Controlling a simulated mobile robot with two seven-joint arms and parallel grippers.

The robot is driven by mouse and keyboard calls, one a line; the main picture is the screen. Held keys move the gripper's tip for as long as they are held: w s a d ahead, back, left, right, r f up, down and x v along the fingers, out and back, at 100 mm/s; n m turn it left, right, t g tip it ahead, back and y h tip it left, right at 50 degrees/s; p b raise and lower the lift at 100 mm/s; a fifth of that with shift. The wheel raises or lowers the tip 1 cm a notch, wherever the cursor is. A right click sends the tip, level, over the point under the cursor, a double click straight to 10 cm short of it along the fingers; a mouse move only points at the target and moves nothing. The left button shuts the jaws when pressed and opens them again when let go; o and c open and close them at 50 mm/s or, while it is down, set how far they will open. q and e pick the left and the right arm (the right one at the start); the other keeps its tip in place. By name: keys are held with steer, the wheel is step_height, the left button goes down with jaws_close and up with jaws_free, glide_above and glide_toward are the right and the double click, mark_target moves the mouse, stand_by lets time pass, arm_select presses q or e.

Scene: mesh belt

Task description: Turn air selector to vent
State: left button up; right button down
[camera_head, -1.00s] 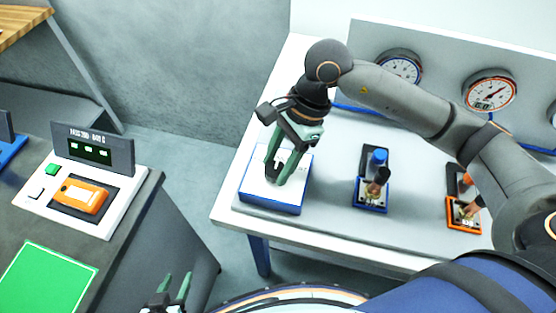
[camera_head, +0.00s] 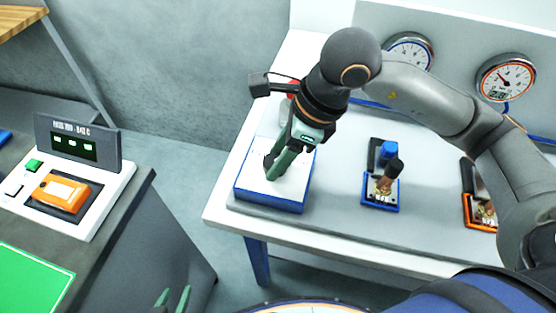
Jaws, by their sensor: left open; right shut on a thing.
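The air selector appears to be the white-topped box with blue sides (camera_head: 262,199) at the left end of the white table. My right gripper (camera_head: 271,170) reaches down onto its top from above. Its green fingers are shut on the selector knob, seen nearly edge-on. The knob is mostly hidden by the fingers, and the lettering on the top is hidden or too small to read. My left gripper (camera_head: 172,299) shows only its green fingertips at the bottom edge, apart and empty, well away from the selector.
A blue-framed valve (camera_head: 381,190) and an orange-framed valve (camera_head: 480,208) stand on the table right of the selector. Two round gauges (camera_head: 410,52) (camera_head: 505,78) are on the panel behind. A console with an orange device (camera_head: 61,194) stands at left, with a floor gap between.

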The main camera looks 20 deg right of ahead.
steer(key=shift+m+h+b, duration=0.3)
steer(key=shift+m+b, duration=0.2)
steer(key=shift+m, duration=0.4)
steer(key=shift+t, duration=0.3)
steer(key=shift+c, duration=1.4)
jaws_free()
steer(key=v, duration=1.2)
steer(key=shift+r, duration=0.25)
